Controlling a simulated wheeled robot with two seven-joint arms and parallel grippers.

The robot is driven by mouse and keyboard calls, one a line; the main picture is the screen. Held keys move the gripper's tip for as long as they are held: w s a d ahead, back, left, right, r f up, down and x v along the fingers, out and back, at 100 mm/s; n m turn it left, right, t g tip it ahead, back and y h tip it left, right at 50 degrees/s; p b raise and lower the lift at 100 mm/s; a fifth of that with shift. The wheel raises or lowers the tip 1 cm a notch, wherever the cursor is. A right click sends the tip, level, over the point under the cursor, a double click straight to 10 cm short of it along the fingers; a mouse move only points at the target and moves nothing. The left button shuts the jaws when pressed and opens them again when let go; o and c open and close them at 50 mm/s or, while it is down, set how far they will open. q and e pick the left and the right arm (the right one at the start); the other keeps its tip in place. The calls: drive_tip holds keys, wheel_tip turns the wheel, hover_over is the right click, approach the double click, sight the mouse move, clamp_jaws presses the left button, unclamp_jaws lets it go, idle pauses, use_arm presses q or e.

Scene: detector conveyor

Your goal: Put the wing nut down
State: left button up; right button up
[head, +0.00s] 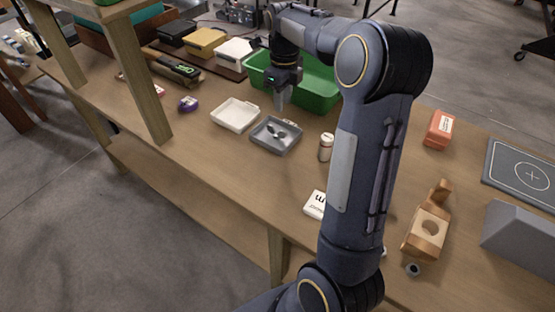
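A dark, winged piece that looks like the wing nut (277,133) lies in the small grey tray (262,141) near the middle of the table. My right gripper (281,106) points down above and behind the grey tray, apart from the piece. Its fingers show narrow and side-on, so I cannot tell whether they are open or shut. Nothing shows hanging from the fingertips. My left gripper is out of view.
A white tray (235,115) stands left of the grey one, and a green bin (316,94) stands behind. A small bottle (326,147) is to the right. A wooden holder (427,232) and an orange box (439,129) stand farther right. My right arm hides part of the table.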

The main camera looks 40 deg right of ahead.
drive_tip(key=s+a+r+n+t+y, duration=0.2)
drive_tip(key=s+a+r+n+t, duration=0.15)
drive_tip(key=s+a+n, duration=1.1)
drive_tip(key=s+a+f+n+t, duration=0.1)
drive_tip(key=s+a+f+n, duration=0.1)
drive_tip(key=n, duration=0.6)
drive_tip(key=s+a+f+n+t+y, duration=0.1)
drive_tip(key=s+a+f+n, duration=0.1)
drive_tip(key=s+a+n, duration=0.3)
drive_tip(key=s+n, duration=0.2)
drive_tip(key=n, duration=0.1)
drive_tip(key=shift+f+y, duration=0.3)
drive_tip(key=shift+a, duration=0.15)
